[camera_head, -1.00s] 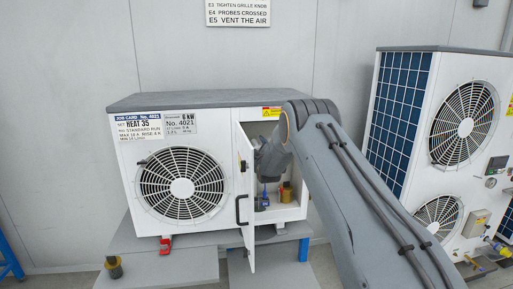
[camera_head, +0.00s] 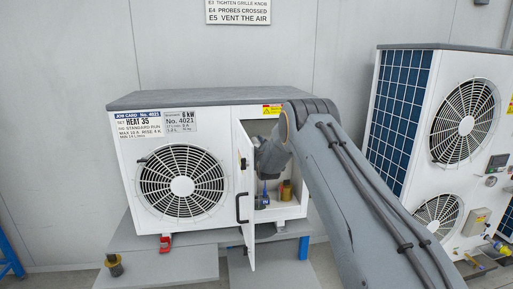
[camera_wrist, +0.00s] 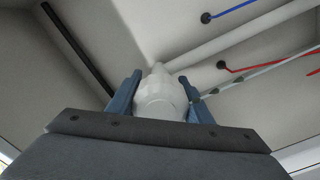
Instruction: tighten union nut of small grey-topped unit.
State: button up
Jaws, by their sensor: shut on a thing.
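The small grey-topped unit (camera_head: 219,98) stands on a grey stand, its service door (camera_head: 246,205) open at the right. My arm reaches into the open compartment. In the wrist view my gripper (camera_wrist: 163,80) is shut on the union nut (camera_wrist: 160,102), a white faceted piece with one blue finger on each side. A pale pipe (camera_wrist: 235,38) runs from behind the nut to the upper right. In the head view my wrist and the compartment edge hide the nut; a small blue part (camera_head: 264,190) shows below my wrist.
The open door stands close to the left of my wrist. A brass-coloured fitting (camera_head: 286,190) is low in the compartment. Blue and red leads (camera_wrist: 235,10) cross the wrist view's upper right. A larger twin-fan unit (camera_head: 440,150) stands right.

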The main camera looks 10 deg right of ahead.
jog(key=m+b, duration=0.4)
jog(key=shift+f+m+b, duration=0.15)
jog(key=shift+m+b, duration=0.15)
jog(key=shift+b, duration=0.05)
jog(key=m+b, duration=0.7)
jog(key=m, duration=0.1)
jog(key=shift+m, duration=0.4)
jog(key=shift+d+m+b, duration=0.1)
jog(key=shift+m+b, duration=0.95)
jog(key=shift+m, duration=0.45)
jog(key=shift+r, duration=0.2)
jog(key=o, duration=1)
jog(key=shift+o, duration=0.2)
